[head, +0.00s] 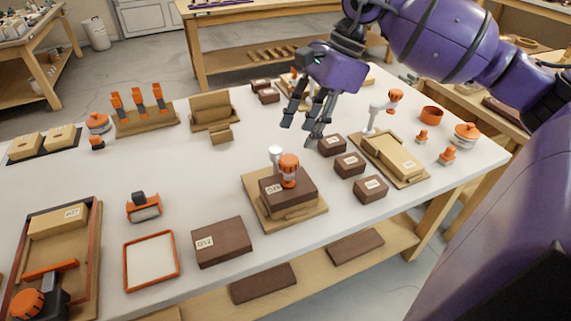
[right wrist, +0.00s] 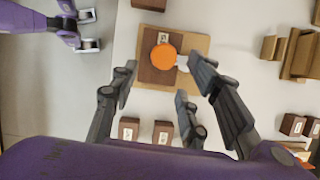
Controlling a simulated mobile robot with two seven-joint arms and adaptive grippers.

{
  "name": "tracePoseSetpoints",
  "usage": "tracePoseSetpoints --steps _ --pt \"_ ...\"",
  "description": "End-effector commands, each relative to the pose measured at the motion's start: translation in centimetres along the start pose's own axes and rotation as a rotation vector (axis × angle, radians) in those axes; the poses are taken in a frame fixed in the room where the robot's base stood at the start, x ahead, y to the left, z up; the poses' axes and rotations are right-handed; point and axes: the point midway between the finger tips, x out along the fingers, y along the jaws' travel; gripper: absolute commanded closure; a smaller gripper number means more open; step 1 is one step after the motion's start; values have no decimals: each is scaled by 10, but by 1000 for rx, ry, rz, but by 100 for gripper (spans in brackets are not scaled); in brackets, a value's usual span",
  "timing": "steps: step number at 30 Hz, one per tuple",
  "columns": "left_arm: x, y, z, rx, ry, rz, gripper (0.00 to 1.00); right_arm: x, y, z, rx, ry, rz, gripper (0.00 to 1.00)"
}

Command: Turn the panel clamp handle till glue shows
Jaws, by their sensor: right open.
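The clamp with the orange handle (head: 289,165) stands over a dark brown panel (head: 300,190) on a light wooden board (head: 258,218) near the table's middle. In the right wrist view its round orange handle (right wrist: 163,57) shows from above, just beyond the fingers. My right gripper (head: 303,130) is open and empty above the table, behind the clamp and apart from it. Its spread fingers (right wrist: 163,80) also show in the wrist view. My left gripper (right wrist: 90,30) shows only at the upper left of the wrist view, fingers apart and empty. The panel's seam is too small to judge for glue.
A second clamp (head: 396,95) with an orange knob stands on a board at the right. Small dark blocks (head: 350,164) lie between the two boards. A dark block (head: 220,242) and an orange-rimmed tray (head: 151,282) lie in front.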

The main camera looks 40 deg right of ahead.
Motion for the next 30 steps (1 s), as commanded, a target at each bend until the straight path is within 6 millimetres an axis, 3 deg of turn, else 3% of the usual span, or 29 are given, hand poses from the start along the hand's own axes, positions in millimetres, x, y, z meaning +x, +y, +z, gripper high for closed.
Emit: tracePoseSetpoints --steps 15,26,30 --pt "1 2 -3 0 3 3 100 69 1 1 4 -3 3 58" --pt "-3 1 6 -2 -12 -1 100 78 1 0 4 -2 2 58" --pt "-4 0 7 -1 -14 -1 100 78 1 0 4 -1 2 72"
